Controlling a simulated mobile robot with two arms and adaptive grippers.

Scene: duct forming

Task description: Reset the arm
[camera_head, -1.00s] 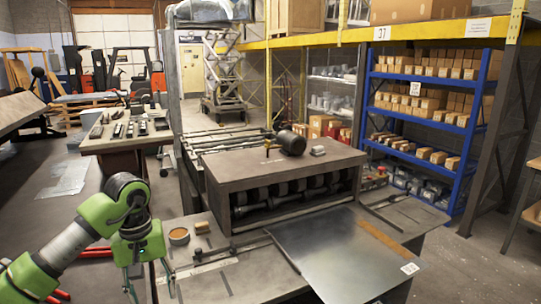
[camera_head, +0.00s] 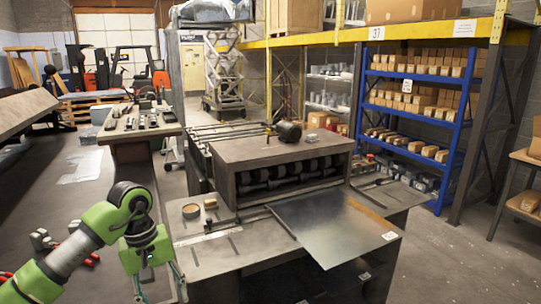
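My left arm comes in from the lower left, green and grey. Its gripper (camera_head: 158,284) hangs down at the left front edge of the machine table (camera_head: 230,255). Its thin fingers stand apart with nothing seen between them; the tips are near the bottom of the picture. A flat metal sheet (camera_head: 330,232) lies on the right part of the table, its front corner reaching over the edge. The roller machine (camera_head: 285,155) stands behind it. My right gripper is not in view.
A tool table (camera_head: 140,130) stands at the back left. A blue shelf (camera_head: 415,115) with boxes stands right. Floor at the right is open.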

